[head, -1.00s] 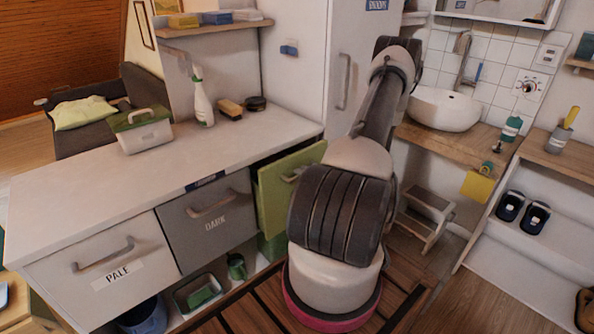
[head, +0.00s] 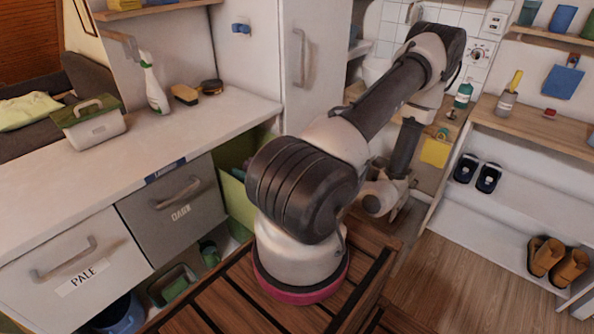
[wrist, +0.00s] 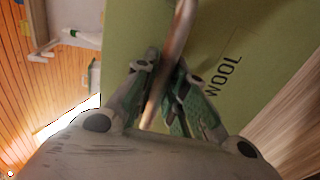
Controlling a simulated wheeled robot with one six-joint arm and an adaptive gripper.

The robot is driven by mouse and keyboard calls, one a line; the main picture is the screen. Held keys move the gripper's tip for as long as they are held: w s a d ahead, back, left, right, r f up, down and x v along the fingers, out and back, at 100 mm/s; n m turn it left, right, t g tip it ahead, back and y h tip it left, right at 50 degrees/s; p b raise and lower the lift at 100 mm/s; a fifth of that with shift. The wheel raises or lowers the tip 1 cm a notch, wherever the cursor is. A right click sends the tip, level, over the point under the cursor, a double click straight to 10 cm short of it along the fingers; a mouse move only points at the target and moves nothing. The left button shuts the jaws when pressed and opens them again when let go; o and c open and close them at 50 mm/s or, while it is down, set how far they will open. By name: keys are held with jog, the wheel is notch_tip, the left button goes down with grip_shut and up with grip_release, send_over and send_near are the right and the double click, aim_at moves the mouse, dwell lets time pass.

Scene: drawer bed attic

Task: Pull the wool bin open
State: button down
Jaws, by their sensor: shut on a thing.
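The wool bin is a green drawer with a bar handle; its front (wrist: 255,35) fills much of the wrist view and reads "WOOL". My gripper (wrist: 160,75) is shut on the handle (wrist: 184,22), whose bar passes between the fingers. In the head view the green bin (head: 238,196) stands out from the counter, right of the grey bin, with its open top and some dark contents partly visible. My arm hides its front, the handle and my gripper there.
The grey "DARK" bin (head: 170,222) and white "PALE" bin (head: 50,285) are shut under the white counter (head: 130,160). A tall white cabinet (head: 310,60) stands behind. Shoe shelves (head: 500,222) are at the right, with bare wood floor (head: 470,290) before them.

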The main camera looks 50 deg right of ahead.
jog(key=shift+f+v, duration=0.2)
jog(key=shift+v, duration=0.75)
jog(key=shift+f+v, duration=0.2)
jog(key=shift+v, duration=0.7)
jog(key=shift+s, duration=0.15)
jog(key=c, duration=1.5)
grip_release()
jog(key=shift+o, duration=0.2)
jog(key=v, duration=1.2)
